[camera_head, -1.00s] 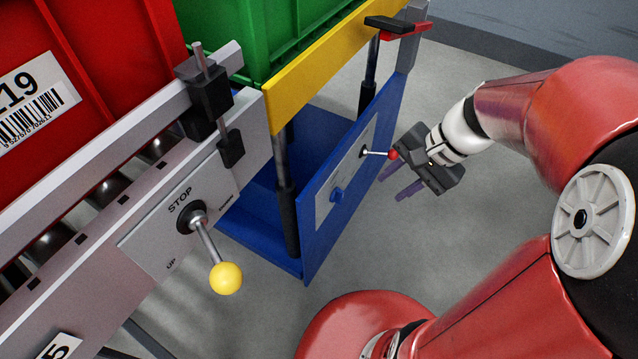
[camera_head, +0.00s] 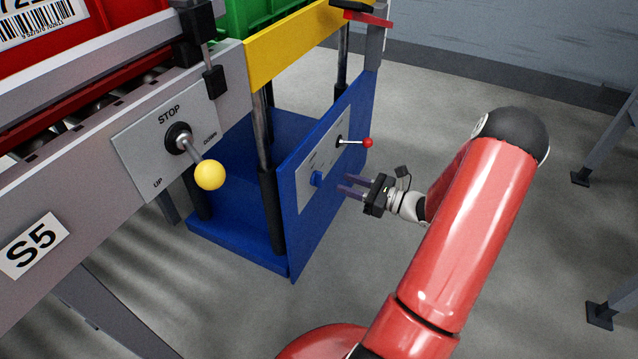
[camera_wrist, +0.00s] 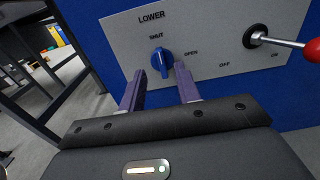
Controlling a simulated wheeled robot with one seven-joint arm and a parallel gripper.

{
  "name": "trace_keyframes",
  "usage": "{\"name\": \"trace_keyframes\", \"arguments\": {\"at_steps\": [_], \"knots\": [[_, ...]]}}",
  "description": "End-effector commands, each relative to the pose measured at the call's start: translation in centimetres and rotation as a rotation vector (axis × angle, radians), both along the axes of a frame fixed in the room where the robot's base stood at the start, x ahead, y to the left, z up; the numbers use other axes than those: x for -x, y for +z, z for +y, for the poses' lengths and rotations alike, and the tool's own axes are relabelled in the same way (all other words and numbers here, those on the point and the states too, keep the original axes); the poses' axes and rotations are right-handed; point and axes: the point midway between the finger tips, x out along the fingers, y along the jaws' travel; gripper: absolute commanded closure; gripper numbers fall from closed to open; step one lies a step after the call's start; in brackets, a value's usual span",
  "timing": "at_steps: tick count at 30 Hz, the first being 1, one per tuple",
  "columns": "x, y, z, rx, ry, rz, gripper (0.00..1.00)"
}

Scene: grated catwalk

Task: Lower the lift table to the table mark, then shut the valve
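The lift table has a yellow deck edge (camera_head: 290,48) on dark posts above a blue base (camera_head: 240,225). A grey panel on its blue side carries the valve, a blue knob (camera_head: 317,178), also in the wrist view (camera_wrist: 161,61). The knob sits between SHUT and OPEN lettering, under LOWER; its exact setting is unclear. A red-ball lever (camera_head: 368,143) beside it leans towards the ON side in the wrist view (camera_wrist: 312,50). My gripper (camera_head: 348,185) is open and empty, its purple fingers (camera_wrist: 161,85) pointing at the knob, apparently just short of it.
A red bracket (camera_head: 368,18) is on the grey post at the deck's far end; whether it is the table mark is unclear. A conveyor with a yellow-ball lever (camera_head: 209,175) stands left. A green crate (camera_head: 262,14) is on the deck.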

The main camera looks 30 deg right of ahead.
Motion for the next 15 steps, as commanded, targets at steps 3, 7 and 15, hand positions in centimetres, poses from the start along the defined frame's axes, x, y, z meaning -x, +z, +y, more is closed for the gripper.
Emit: {"name": "trace_keyframes", "arguments": {"at_steps": [3, 7, 15], "knots": [[-1.5, 0.0, 1.4, 0.001, 0.006, -0.001, 0.67], [-3.2, 0.0, 2.7, 0.002, 0.007, 0.0, 0.67], [-5.1, 0.0, 4.1, 0.004, 0.005, 0.0, 0.67]]}}
